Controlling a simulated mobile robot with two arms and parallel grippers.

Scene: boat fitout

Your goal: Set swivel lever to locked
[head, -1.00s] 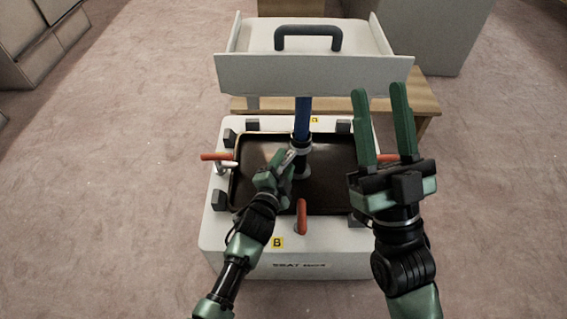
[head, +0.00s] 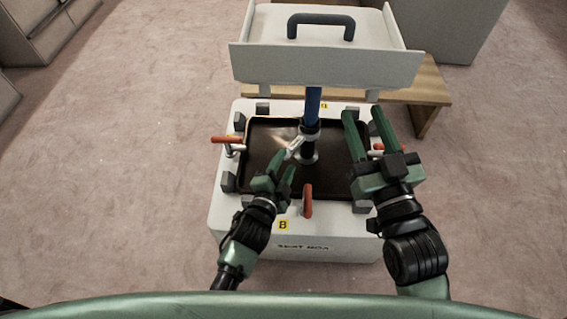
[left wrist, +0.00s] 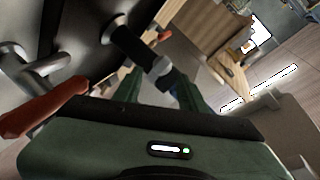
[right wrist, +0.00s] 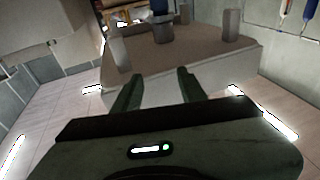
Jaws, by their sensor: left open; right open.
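A small pale metal lever (head: 294,146) sticks out to the lower left from the collar of the seat post (head: 312,116), which is blue above and black below. I take it for the swivel lever; I cannot read its setting. My left gripper (head: 283,164) is open and empty just below and left of the lever, seemingly apart from it. In the left wrist view the black lower post (left wrist: 132,46) lies beyond its fingers. My right gripper (head: 362,114) is open and empty, to the right of the post. In the right wrist view its fingers (right wrist: 158,80) hold nothing.
The post stands in a dark recess on a white box (head: 300,228) marked B. Orange-handled clamps (head: 307,200) and dark blocks (head: 228,182) surround it. The white seat frame (head: 325,66) with a dark handle is above. A wooden bench (head: 415,90) stands behind.

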